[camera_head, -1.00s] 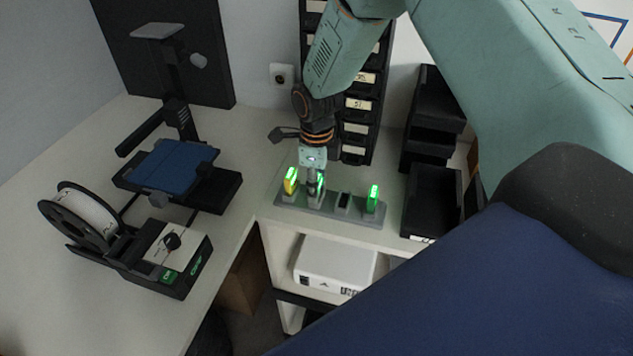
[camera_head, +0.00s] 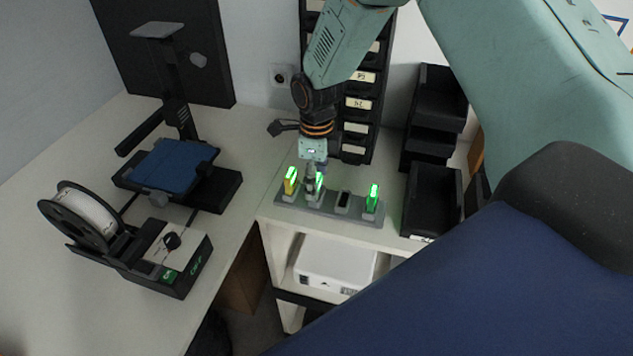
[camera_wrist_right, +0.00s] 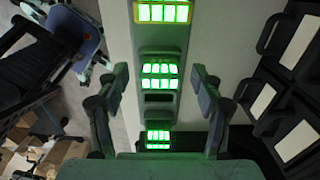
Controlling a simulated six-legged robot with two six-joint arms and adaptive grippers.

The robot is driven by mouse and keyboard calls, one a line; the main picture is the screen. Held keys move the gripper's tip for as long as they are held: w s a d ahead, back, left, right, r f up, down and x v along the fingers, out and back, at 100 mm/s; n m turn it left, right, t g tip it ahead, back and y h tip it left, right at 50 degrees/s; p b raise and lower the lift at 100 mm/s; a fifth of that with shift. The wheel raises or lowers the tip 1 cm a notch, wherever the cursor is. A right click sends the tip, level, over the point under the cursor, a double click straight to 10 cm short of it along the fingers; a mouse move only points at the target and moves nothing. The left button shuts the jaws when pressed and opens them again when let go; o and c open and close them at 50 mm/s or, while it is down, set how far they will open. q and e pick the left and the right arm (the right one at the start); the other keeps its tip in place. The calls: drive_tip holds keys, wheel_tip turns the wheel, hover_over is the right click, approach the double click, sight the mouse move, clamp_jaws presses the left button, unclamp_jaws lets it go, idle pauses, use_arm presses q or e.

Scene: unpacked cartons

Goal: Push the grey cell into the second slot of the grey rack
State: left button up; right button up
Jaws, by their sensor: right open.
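The grey rack (camera_head: 330,213) lies on the white shelf top, with its slots in a row. The grey cell (camera_head: 319,182), with a lit green end, stands in the second slot from the left, partly hidden by my gripper. It also shows in the right wrist view (camera_wrist_right: 159,76), between the fingers. My right gripper (camera_head: 311,178) points down over that slot. In the wrist view its two fingers (camera_wrist_right: 158,105) are spread, with gaps on both sides of the cell. My left gripper is out of view.
A yellow cell (camera_head: 291,180) stands in the first slot and a green cell (camera_head: 373,196) in the last; both are lit. The third slot (camera_head: 343,200) looks dark and empty. Black bins (camera_head: 432,200) stand to the right, label drawers (camera_head: 357,103) behind, a printer (camera_head: 175,170) left.

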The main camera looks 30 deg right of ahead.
sight(317, 178)
wheel_tip(317, 178, up, 10)
drive_tip(key=shift+r, duration=0.15)
idle(0.7)
